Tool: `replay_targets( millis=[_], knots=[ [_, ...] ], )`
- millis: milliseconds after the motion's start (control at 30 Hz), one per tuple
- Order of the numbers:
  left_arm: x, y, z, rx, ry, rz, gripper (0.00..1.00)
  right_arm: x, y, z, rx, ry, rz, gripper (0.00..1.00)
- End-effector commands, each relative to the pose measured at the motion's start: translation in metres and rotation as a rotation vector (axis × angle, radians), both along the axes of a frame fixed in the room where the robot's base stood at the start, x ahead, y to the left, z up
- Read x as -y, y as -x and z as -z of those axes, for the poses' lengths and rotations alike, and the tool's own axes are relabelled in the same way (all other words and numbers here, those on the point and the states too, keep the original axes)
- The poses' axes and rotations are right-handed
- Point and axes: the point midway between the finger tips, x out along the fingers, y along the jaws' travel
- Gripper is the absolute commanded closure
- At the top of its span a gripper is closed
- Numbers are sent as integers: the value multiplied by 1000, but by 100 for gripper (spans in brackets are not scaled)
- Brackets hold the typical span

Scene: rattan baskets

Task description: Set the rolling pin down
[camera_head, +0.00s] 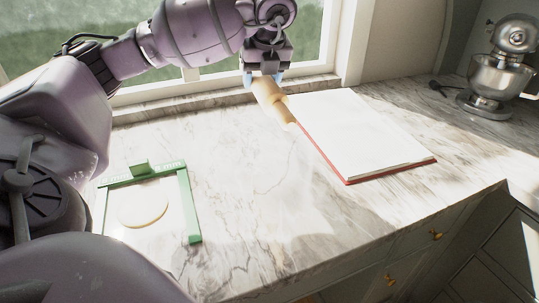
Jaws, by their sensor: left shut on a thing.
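The wooden rolling pin (273,103) shows at the upper middle of the head view, tilted, with its near end close to the left edge of an open book. My left gripper (263,82) is shut on the rolling pin at its far end, close to the window sill. I cannot tell whether the rolling pin touches the counter. The marble counter (235,165) lies below and around it. My right gripper is not in the view.
The white open book or pad (360,130) with a red edge lies right of the rolling pin. A green frame (193,215) with a flat round dough piece (143,205) lies at the left. A stand mixer (497,75) stands at the back right. The middle counter is clear.

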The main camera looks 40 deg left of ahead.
Motion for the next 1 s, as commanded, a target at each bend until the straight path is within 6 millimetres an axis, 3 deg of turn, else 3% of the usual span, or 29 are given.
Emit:
replay_targets(
  millis=[133, 267, 800, 1000],
  knots=[
    [-4, 0, -5, 0, 1, -87, 67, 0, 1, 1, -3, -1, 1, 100],
    [-5, 1, 8, -2, -1, -106, 67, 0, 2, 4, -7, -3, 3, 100],
    [-5, 1, 116, -4, 1, -103, 67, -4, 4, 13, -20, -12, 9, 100],
    [-5, 1, 135, 0, 1, -102, 67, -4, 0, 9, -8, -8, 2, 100]
  ],
)
